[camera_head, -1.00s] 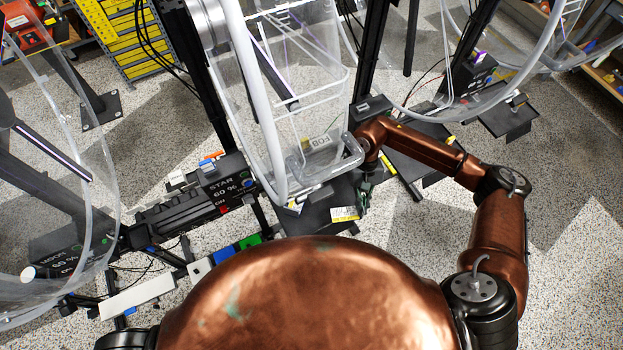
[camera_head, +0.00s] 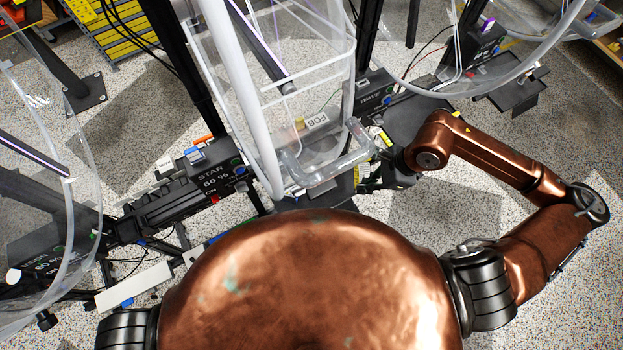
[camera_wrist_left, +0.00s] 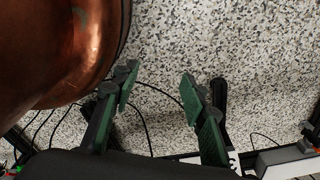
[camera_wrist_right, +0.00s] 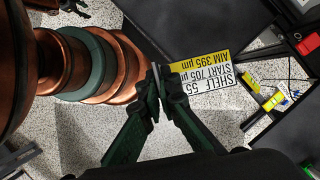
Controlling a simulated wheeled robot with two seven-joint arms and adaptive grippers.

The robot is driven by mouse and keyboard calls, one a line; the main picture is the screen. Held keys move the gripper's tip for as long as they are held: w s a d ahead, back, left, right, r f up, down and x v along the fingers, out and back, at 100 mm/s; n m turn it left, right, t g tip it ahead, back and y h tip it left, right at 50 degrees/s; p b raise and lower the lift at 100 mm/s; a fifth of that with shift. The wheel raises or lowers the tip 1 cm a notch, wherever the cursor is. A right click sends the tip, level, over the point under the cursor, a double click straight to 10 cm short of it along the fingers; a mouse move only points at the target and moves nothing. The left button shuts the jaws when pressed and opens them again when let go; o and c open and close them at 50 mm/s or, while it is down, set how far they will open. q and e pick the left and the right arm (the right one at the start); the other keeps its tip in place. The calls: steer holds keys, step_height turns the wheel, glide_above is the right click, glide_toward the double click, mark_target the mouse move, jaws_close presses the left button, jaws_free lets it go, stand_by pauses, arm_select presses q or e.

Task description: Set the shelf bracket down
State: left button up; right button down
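My right gripper (camera_wrist_right: 162,88) is nearly closed in the right wrist view. A thin grey strip, which looks like the edge of the shelf bracket (camera_wrist_right: 155,78), stands between its fingertips; the rest of it is hidden. A yellow and white label (camera_wrist_right: 205,75) reading "SHELF 55" lies just right of the fingertips; I cannot tell whether it is on the bracket. In the head view the right gripper (camera_head: 373,184) is small and dark, beside a clear acrylic handle. My left gripper (camera_wrist_left: 160,95) is open and empty over the speckled floor.
A clear acrylic bin (camera_head: 320,145) stands left of the right gripper. A black unit marked "STAR" (camera_head: 210,178) is further left. Large clear wheels stand at both sides. Dark platforms (camera_wrist_right: 220,20) lie close to the right gripper. Speckled floor (camera_head: 440,225) is open at the right.

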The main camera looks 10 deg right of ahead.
steer(key=a+m, duration=0.1)
steer(key=a+m+t, duration=0.1)
steer(key=m, duration=0.1)
steer(key=shift+w+a+r, duration=0.15)
steer(key=w+a+f, duration=0.3)
steer(key=w+f, duration=0.2)
steer(key=w+a+f, duration=0.2)
steer(key=w, duration=0.1)
steer(key=shift+w+a+f, duration=0.2)
steer(key=shift+a+f, duration=0.1)
steer(key=shift+a, duration=0.05)
steer(key=shift+w+a+f, duration=0.2)
steer(key=shift+f, duration=0.15)
steer(key=f, duration=0.3)
steer(key=shift+w+a+f, duration=0.15)
steer(key=shift+w+f, duration=0.1)
steer(key=shift+f, duration=0.15)
arm_select(q)
steer(key=shift+s, duration=0.5)
steer(key=shift+a, duration=0.1)
